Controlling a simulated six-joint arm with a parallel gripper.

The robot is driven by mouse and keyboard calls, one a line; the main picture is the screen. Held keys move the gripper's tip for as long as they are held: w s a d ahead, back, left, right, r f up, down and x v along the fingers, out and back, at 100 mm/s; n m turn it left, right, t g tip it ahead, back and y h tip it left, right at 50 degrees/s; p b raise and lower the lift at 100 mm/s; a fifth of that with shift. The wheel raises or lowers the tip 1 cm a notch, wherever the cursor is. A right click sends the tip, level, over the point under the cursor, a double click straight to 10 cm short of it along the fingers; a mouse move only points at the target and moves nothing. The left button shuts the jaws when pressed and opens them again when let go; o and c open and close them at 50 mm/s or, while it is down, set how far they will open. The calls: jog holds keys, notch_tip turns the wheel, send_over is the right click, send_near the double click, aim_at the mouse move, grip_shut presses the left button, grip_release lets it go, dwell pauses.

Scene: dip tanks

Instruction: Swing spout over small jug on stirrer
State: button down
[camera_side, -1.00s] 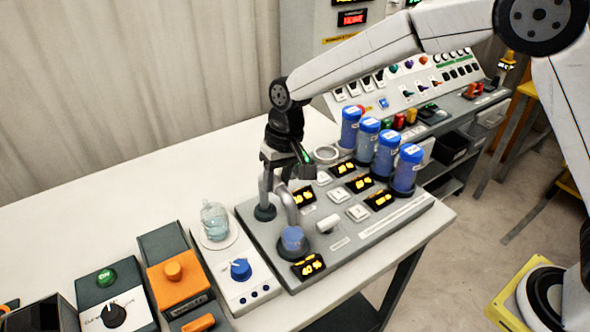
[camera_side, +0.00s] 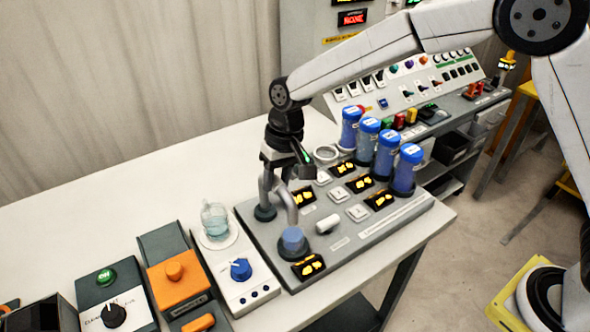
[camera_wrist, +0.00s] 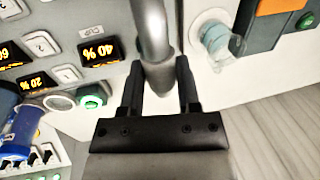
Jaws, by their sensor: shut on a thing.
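The grey metal spout (camera_side: 286,202) rises from a round foot on the grey dosing panel (camera_side: 385,226) and bends down at its free end. That end is over a blue round vessel (camera_side: 292,241) at the panel's front, not over the stirrer. My gripper (camera_side: 277,182) is shut on the upper part of the spout; in the wrist view its two fingers (camera_wrist: 158,88) stand on either side of the tube (camera_wrist: 152,35). The small glass jug (camera_side: 215,220) stands upright on the white stirrer (camera_side: 240,269) with a blue knob, left of the panel. It also shows in the wrist view (camera_wrist: 218,40).
Several blue-capped cylinders (camera_side: 386,152) stand along the panel's back right. An orange-topped box (camera_side: 178,282) and a control box with a green button (camera_side: 112,298) stand left of the stirrer. The white table (camera_side: 120,215) is clear behind them.

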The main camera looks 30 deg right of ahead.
jog(key=shift+a+r, duration=0.1)
jog(key=shift+a, duration=0.05)
dwell(0.3)
jog(key=w+a+m+t+h, duration=0.2)
jog(key=w+a+m, duration=0.4)
jog(key=m, duration=1.2)
dwell(0.4)
jog(key=shift+r, duration=0.1)
jog(key=shift+c, duration=1.6)
grip_release()
